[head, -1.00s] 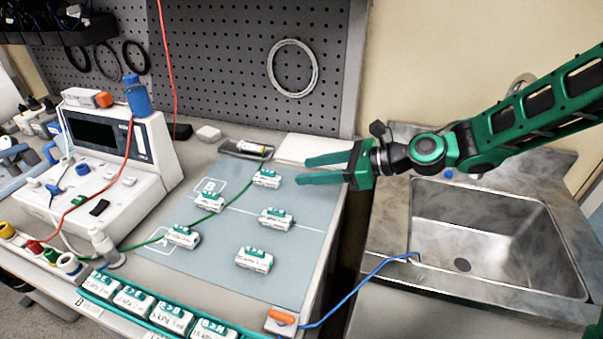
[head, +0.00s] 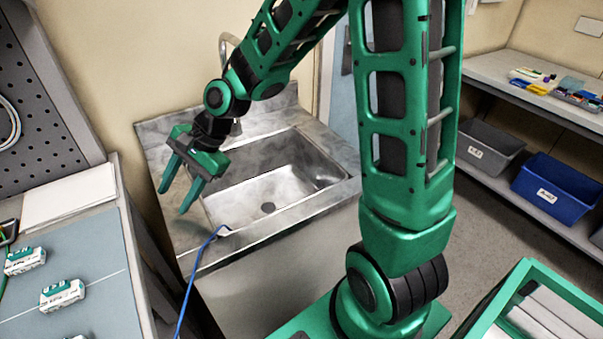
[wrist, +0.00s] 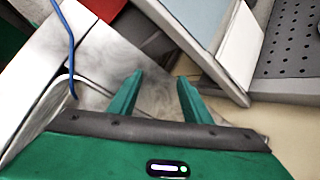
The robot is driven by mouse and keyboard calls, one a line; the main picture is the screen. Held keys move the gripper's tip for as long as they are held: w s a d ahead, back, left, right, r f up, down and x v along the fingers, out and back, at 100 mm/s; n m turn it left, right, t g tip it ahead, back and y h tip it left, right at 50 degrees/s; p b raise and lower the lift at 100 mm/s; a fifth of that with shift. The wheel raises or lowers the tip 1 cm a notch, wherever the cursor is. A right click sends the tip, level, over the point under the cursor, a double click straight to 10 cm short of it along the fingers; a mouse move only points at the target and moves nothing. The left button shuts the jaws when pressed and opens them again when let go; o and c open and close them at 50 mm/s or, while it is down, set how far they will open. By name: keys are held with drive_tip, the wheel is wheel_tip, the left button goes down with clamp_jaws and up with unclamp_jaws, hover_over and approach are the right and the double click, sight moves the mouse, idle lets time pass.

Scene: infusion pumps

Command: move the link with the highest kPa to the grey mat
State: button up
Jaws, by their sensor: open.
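Two small white links with green tops show at the left edge of the head view: one link (head: 25,260) farther back and one link (head: 62,295) nearer. A third is cut off at the bottom edge. They lie on a blue-grey mat (head: 95,265), whose surface also shows in the wrist view (wrist: 190,22). Their labels are too small to read, so I cannot tell which has the highest kPa. My gripper (head: 173,200) is open and empty, above the counter at the sink's left side, right of the mat. Its fingers also show in the wrist view (wrist: 160,77).
A metal sink (head: 275,185) lies right of my gripper. A blue cable (head: 195,265) hangs by its front left corner. A white board (head: 70,195) lies behind the mat, near the pegboard (head: 40,110). Grey (head: 490,150) and blue bins (head: 556,188) stand on a right-hand shelf.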

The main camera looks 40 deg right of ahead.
drive_tip(key=s+d+r+n+h, duration=0.1)
drive_tip(key=s+d+n+h, duration=0.2)
drive_tip(key=d, duration=0.7)
drive_tip(key=s+d+r+n+h, duration=0.1)
drive_tip(key=s+d+r+h, duration=0.1)
drive_tip(key=s+d, duration=0.6)
drive_tip(key=s+d+r+n+g+h, duration=0.1)
drive_tip(key=s+d+r+n+g, duration=0.1)
drive_tip(key=s+d, duration=1.2)
drive_tip(key=shift+s+d+r+h, duration=0.25)
drive_tip(key=shift+s+r+h, duration=0.05)
drive_tip(key=shift+s, duration=0.5)
